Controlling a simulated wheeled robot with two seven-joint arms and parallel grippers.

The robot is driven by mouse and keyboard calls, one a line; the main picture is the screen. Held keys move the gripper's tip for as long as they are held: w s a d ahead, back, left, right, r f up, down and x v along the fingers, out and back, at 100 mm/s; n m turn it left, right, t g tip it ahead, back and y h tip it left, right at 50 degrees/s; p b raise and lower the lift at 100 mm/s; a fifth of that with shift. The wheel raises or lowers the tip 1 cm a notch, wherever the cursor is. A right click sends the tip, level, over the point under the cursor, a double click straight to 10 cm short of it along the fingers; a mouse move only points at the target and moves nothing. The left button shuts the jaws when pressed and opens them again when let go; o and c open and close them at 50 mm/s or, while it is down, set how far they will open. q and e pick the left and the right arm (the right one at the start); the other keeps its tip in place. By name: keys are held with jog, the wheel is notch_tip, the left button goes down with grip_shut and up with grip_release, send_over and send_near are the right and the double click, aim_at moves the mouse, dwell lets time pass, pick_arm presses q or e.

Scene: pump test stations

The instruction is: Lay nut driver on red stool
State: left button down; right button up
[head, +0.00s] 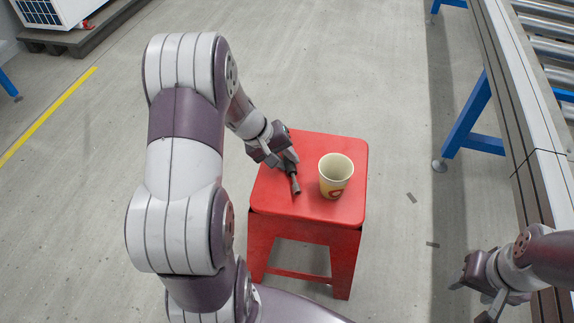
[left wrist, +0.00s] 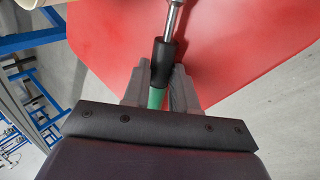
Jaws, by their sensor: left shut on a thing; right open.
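The red stool (head: 333,208) stands on the floor in the middle of the head view. My left gripper (head: 289,166) is over the left part of its seat, shut on the nut driver (head: 295,184). In the left wrist view the nut driver (left wrist: 163,62) shows a black and green handle between the fingers and a metal shaft pointing away, over the red seat (left wrist: 235,45). I cannot tell whether the driver touches the seat. My right gripper (head: 483,288) is open and empty at the lower right, away from the stool.
A cream paper cup (head: 336,175) stands on the stool seat, right of the nut driver. A roller conveyor (head: 545,60) with blue legs runs along the right side. A pallet (head: 80,40) with a white unit is at the upper left. Floor around the stool is mostly clear.

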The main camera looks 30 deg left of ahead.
aim_at(286, 160)
pick_arm(q)
jog(key=shift+s+d+f+b, duration=0.1)
jog(key=shift+s+f+b, duration=0.25)
jog(key=shift+f+b, duration=0.35)
jog(key=c, duration=1.2)
grip_release()
jog(key=shift+f, duration=0.15)
jog(key=shift+o, duration=0.2)
jog(key=r+p, duration=0.2)
jog(key=a+r+p, duration=0.1)
jog(key=r+p, duration=0.1)
jog(key=shift+s+a+r, duration=0.15)
jog(key=shift+s+a, duration=0.05)
jog(key=p+v, duration=0.3)
jog(key=v, duration=0.5)
jog(key=s+d+m+g+y, duration=0.2)
jog(key=s+d+m+y, duration=0.2)
jog(key=s+d+m, duration=0.4)
jog(key=s+d, duration=0.1)
jog(key=d, duration=0.4)
jog(key=shift+r+y, duration=0.3)
jog(key=shift+r, duration=0.05)
jog(key=shift+s+d, duration=0.1)
jog(key=shift+d, duration=0.05)
